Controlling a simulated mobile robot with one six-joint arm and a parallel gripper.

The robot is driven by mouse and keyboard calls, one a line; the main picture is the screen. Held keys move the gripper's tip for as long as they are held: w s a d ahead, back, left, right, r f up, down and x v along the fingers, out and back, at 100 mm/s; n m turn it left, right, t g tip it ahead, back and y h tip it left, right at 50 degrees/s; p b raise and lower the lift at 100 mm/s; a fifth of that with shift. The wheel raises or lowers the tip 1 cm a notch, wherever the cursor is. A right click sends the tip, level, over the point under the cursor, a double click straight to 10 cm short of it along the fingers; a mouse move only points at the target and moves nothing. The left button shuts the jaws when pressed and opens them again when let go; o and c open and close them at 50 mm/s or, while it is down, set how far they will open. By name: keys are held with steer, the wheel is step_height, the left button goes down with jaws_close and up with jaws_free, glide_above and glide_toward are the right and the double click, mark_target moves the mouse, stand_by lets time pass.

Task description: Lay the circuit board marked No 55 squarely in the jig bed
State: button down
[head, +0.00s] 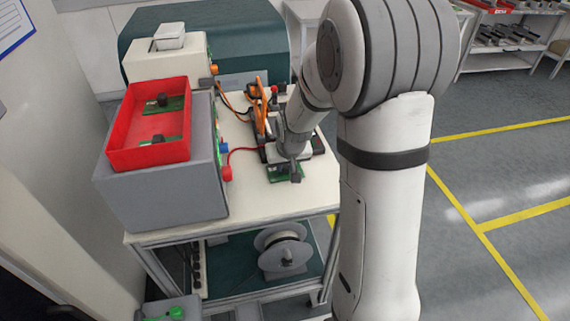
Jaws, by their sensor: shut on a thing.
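My gripper (289,168) is low over the white trolley top, right of the grey box. It is shut on a small green circuit board (277,174), which shows partly below and beside the fingers. A dark part sits at the board's right side. No marking can be read, so I cannot tell if it is No 55. A dark flat fixture (318,145) shows partly behind my wrist and may be the jig bed; my arm hides most of it. I cannot tell whether the board touches the surface below.
A red bin (148,156) with two green boards stands on a grey box (160,195) at left. Orange-handled tools (261,112) and a red cable (243,150) lie near my wrist. A reel (284,252) sits on the lower shelf. Open floor lies right.

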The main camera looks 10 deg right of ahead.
steer(key=shift+f, duration=0.2)
steer(key=c, duration=1.3)
jaws_free()
